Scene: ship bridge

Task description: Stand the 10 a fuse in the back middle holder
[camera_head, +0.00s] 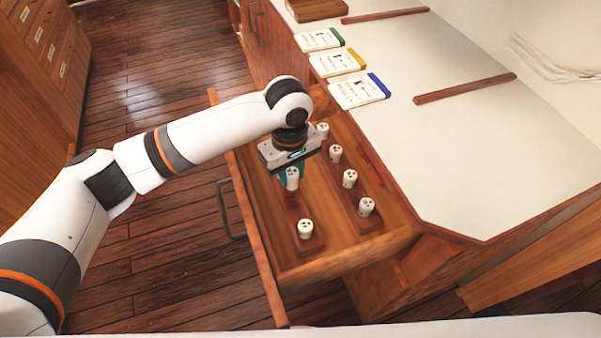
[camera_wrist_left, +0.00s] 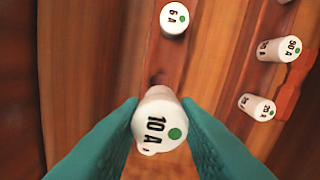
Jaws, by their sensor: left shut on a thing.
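My left gripper (camera_head: 290,172) is shut on the 10 A fuse (camera_wrist_left: 158,120), a white cylinder with a green dot, held between the teal fingers. The same fuse shows at the gripper in the head view (camera_head: 292,180), roughly upright above the open drawer. A dark spot like an empty holder hole (camera_wrist_left: 157,79) lies just beyond it in the wrist view. The fuse's lower end is hidden, so I cannot tell if it touches the holder strip. The 6 A fuse (camera_wrist_left: 175,18) stands farther up that strip. My right gripper is out of view.
Several white fuses stand in the drawer's right-hand row, one here (camera_head: 350,178). Another stands at the near left (camera_head: 305,228). The drawer's front panel (camera_head: 262,250) and the counter (camera_head: 450,110) bound the space. Cards (camera_head: 358,92) lie on the counter.

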